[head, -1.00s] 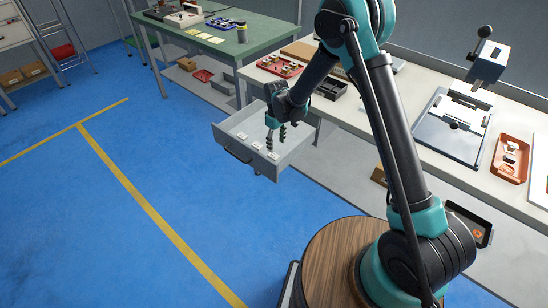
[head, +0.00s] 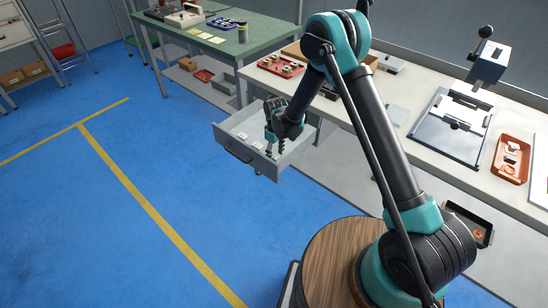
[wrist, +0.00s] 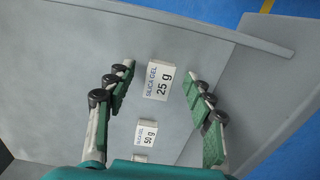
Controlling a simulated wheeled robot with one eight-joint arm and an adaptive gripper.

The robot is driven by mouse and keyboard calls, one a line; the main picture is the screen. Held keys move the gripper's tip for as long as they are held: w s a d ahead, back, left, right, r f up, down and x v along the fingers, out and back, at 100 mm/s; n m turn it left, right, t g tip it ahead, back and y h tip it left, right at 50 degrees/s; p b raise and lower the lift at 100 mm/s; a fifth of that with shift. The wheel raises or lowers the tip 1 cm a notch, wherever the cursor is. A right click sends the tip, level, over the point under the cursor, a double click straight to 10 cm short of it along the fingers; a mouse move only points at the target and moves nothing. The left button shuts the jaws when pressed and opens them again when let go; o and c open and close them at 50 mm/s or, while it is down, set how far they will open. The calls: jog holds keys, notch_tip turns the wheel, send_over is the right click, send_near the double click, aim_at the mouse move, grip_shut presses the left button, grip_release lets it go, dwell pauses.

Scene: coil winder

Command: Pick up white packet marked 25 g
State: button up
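The white packet marked 25 g (wrist: 159,81), also printed SILICA GEL, lies on the floor of the open grey drawer (head: 240,153). My gripper (wrist: 158,88) is open, with one finger on each side of this packet and apart from it. In the head view my gripper (head: 275,146) points down inside the drawer. A white packet marked 50 g (wrist: 146,133) lies nearer my palm in the wrist view. Part of another white packet (wrist: 140,158) shows below it, its marking hidden. In the head view small white packets (head: 231,147) show in the drawer, too small to read.
The drawer's walls (wrist: 195,20) stand close around my gripper. The drawer hangs from a light workbench (head: 400,110) with a red tray (head: 281,66) and a clamp device (head: 455,120) on it. A green table (head: 215,45) stands behind. The blue floor at left is clear.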

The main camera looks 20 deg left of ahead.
jog(key=c, duration=0.8)
jog(key=shift+o, duration=0.2)
jog(key=shift+r, duration=0.15)
